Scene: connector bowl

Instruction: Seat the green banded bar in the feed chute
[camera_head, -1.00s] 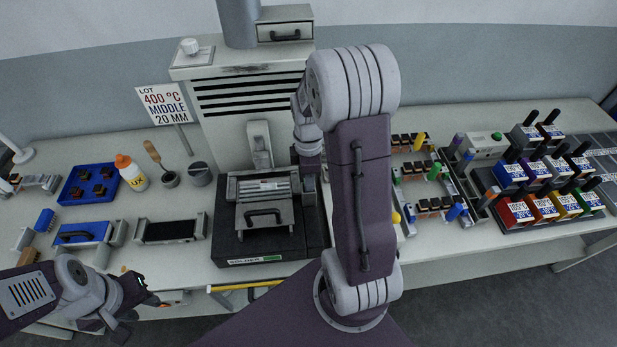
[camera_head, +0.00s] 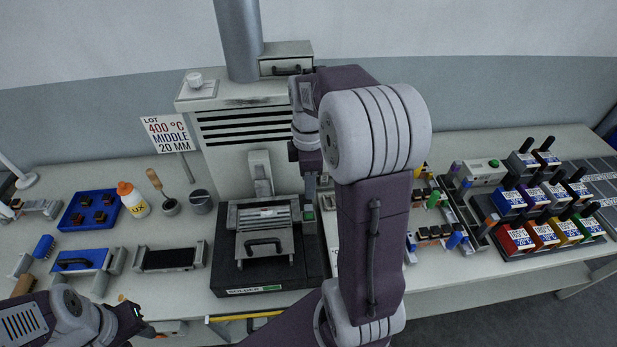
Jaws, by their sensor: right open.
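My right gripper (camera_head: 310,190) is open and points down at the right side of the black solder unit (camera_head: 228,277). A small grey piece with a green patch (camera_head: 309,215) shows just below its fingers. It may be the green banded bar in the feed chute, but it is too small to tell how it sits. The chute itself I cannot make out clearly. My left gripper (camera_head: 140,327) is low at the left, in front of the table edge, and its fingers are too dark to read.
A grey lid with a black handle (camera_head: 264,245) sits on the solder unit. A dark tray (camera_head: 170,257) and a blue block (camera_head: 80,260) lie to its left. Racks with coloured cylinders, including a green one (camera_head: 433,199), and colour-marked bins (camera_head: 515,240) stand right.

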